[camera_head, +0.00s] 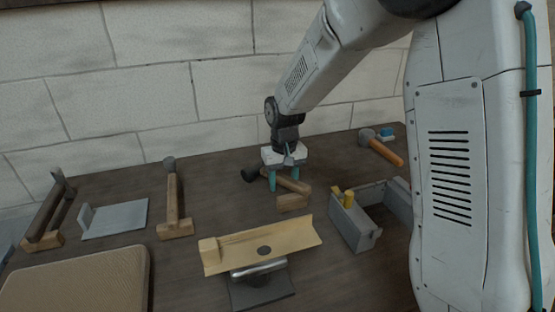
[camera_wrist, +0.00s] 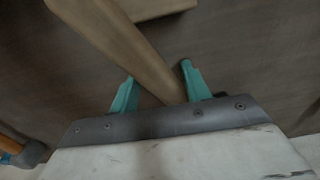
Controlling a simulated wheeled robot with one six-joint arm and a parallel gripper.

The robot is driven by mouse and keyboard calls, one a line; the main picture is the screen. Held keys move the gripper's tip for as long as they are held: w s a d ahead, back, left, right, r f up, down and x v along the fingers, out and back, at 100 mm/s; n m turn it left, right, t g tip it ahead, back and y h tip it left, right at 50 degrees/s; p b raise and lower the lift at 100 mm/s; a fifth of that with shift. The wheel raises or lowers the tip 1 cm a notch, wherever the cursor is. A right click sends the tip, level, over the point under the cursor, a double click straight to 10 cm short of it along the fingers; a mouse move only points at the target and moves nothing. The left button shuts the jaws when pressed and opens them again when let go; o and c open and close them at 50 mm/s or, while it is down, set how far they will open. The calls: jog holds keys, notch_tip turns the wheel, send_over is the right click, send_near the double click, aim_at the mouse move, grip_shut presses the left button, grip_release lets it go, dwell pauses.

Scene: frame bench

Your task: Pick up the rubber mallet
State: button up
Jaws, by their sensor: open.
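What looks like the rubber mallet lies on the bench below my gripper, with a dark round head (camera_head: 250,174) and a pale wooden handle (camera_head: 294,185). The handle also crosses the wrist view (camera_wrist: 128,48) at a slant. My gripper (camera_head: 285,183) points down over the handle with its teal fingers apart. In the wrist view the fingers (camera_wrist: 158,74) stand on either side of the handle, and the handle's lower end is hidden behind the gripper body. I cannot tell whether either finger touches it.
A wooden block (camera_head: 293,203) sits close in front of the handle. An orange-handled hammer (camera_head: 385,151) lies at the back right, beside a small blue object (camera_head: 387,134). A grey open box (camera_head: 352,224) stands at the right. Another hammer (camera_head: 173,197) rests at a block on the left.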

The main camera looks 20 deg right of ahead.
jog(key=shift+w+a+f, duration=0.1)
jog(key=shift+a+f, duration=0.05)
grip_shut()
